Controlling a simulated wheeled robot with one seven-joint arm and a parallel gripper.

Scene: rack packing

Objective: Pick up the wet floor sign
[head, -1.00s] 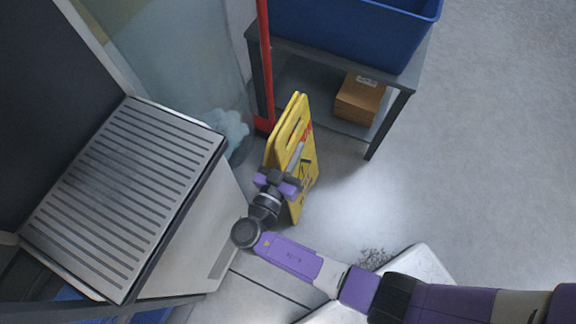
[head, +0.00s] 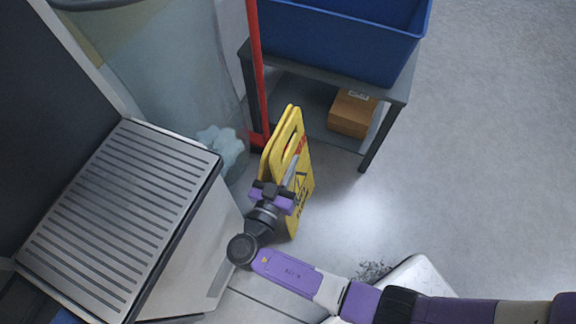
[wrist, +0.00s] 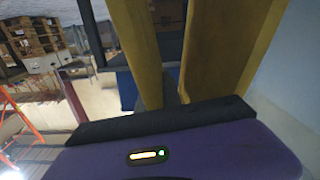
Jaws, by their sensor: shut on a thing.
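The yellow wet floor sign (head: 301,186) stands folded and upright in the middle of the head view, with slots near its top and dark print on its right face. My gripper (head: 284,182) is at the sign's near side and shut on it; the fingertips are largely hidden by the sign and the wrist. In the wrist view, the sign's two yellow panels (wrist: 222,50) rise close in front of the purple and black gripper body, with a gap between them.
A grey table (head: 398,92) with a blue bin (head: 350,45) stands behind the sign, a cardboard box (head: 352,113) on its lower shelf. A red pole (head: 257,75) stands beside the sign. A ribbed-top cabinet (head: 120,215) is at left. Open floor (head: 480,180) lies to the right.

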